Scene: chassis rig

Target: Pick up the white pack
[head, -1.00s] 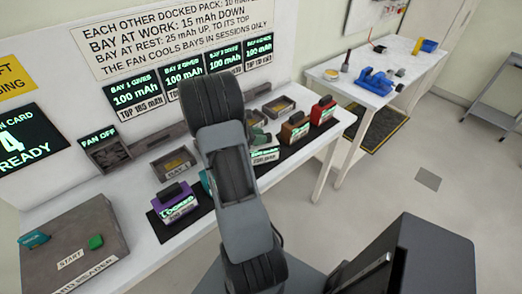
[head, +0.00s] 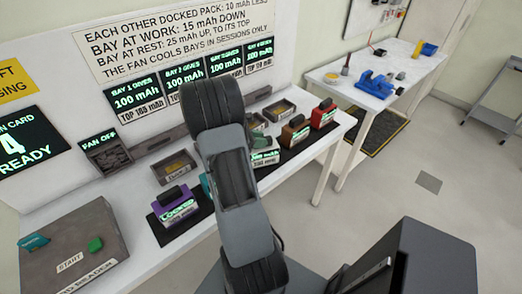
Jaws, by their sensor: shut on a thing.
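I cannot make out the white pack as a whole; my own arm covers the middle of the row of packs in the head view. A purple pack (head: 176,208) with a lit green display stands left of my arm, and a sliver of a teal pack (head: 206,186) shows at the arm's edge. Right of the arm are a dark green pack (head: 261,143), partly hidden with a pale lit front, a brown pack (head: 295,133) and a red pack (head: 323,114). My gripper is hidden behind my arm, so its jaws and anything in them do not show.
The packs stand on a black mat (head: 158,229) on a white bench. Small bays (head: 174,167) line its back. A card reader box (head: 72,243) is at the near left. A second table (head: 378,95) with a blue vise stands at the back right.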

